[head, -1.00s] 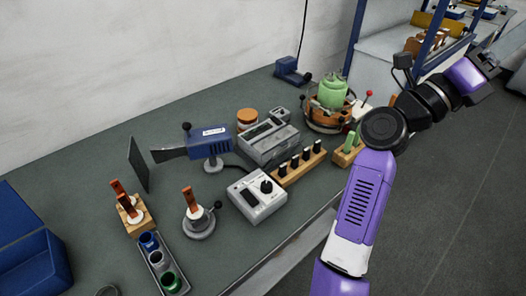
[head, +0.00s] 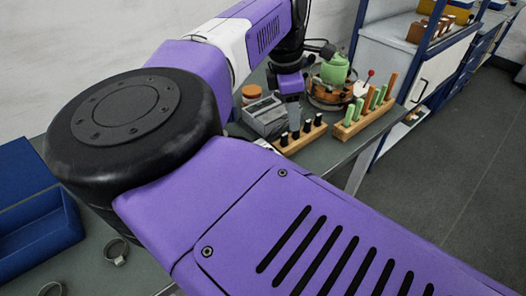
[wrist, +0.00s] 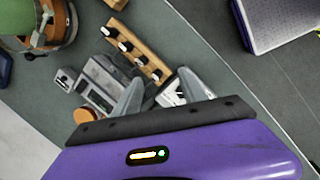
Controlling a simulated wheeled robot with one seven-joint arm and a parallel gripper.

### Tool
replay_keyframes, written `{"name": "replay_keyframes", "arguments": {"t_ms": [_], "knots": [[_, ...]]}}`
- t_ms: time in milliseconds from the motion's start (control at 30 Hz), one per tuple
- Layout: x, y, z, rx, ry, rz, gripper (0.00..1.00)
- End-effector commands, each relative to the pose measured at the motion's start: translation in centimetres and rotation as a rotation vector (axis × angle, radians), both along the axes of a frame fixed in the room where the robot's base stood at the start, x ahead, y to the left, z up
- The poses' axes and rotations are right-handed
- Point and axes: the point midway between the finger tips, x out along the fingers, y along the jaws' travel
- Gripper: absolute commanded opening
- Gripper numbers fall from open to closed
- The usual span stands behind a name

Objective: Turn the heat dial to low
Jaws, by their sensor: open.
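The heat dial seems to be the round black knob on the small white control box. In the head view my arm hides the knob, and only a white edge, probably of that box, (head: 265,145) shows. In the wrist view, part of the white box (wrist: 170,97) shows between my fingers and the dial cannot be made out. My gripper (wrist: 160,80) is open, with its two grey fingers apart and nothing seen held between them. In the head view my gripper (head: 292,112) is over the bench by the grey instrument, its fingertips hard to make out.
A grey instrument (head: 265,118) and a wooden block with black-topped pegs (head: 300,136) stand close to the gripper. Another peg rack (head: 366,117) and a green pot (head: 334,70) are farther right. A blue bin (head: 40,240) is at left.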

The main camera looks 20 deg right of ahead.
Motion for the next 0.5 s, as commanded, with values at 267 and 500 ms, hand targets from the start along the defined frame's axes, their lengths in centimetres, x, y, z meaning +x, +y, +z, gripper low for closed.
{"name": "replay_keyframes", "arguments": {"t_ms": [267,500], "knots": [[-0.6,5.7,-1.4,0.205,0.041,-0.171,0.5],[-0.7,5.6,-4.0,0.199,0.042,-0.184,0.5]]}}
